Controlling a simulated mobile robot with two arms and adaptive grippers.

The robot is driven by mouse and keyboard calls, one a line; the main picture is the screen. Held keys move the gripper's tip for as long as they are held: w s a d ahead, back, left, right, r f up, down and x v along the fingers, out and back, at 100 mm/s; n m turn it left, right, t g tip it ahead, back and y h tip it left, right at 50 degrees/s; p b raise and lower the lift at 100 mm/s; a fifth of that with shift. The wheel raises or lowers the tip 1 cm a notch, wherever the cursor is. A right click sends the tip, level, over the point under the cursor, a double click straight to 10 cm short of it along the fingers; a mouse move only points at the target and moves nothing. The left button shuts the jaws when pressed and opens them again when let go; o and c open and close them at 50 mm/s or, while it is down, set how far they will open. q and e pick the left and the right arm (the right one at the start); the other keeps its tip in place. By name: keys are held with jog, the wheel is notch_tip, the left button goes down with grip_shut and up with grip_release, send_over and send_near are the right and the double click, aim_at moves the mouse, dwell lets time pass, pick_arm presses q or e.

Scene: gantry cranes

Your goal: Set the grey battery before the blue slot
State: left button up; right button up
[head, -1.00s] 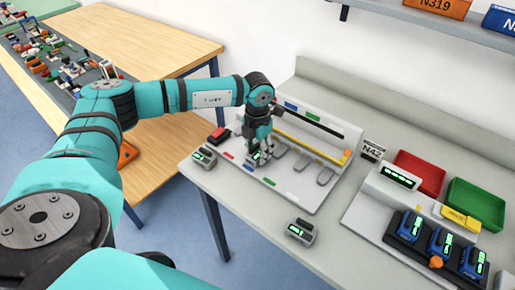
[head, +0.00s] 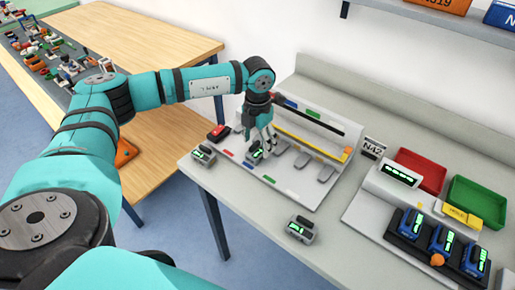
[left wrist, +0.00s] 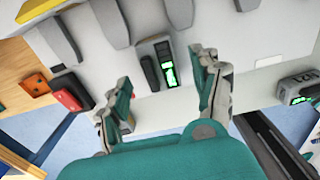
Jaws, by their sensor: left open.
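A grey battery (head: 256,150) with a green display stands on the white slot board, just behind the blue mark (head: 247,167) on the board's front edge. It also shows in the left wrist view (left wrist: 166,66), beyond the fingers. My left gripper (head: 268,137) is open just above and behind this battery, apart from it. In the left wrist view its two fingers (left wrist: 160,82) are spread wide with nothing between them. A second grey battery (head: 203,155) stands at the board's left end. A third (head: 300,230) stands on the bench in front. My right gripper is not in view.
A red block (head: 218,133) lies near the board's left end. A charger with several blue batteries (head: 440,241), a red bin (head: 419,171) and a green bin (head: 477,203) stand at right. A yellow rail (head: 310,146) crosses the board. The bench front is mostly clear.

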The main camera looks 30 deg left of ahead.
aim_at(258, 150)
pick_arm(q)
notch_tip(258, 150, up, 9)
jog(key=b, duration=0.1)
jog(key=shift+b, duration=0.3)
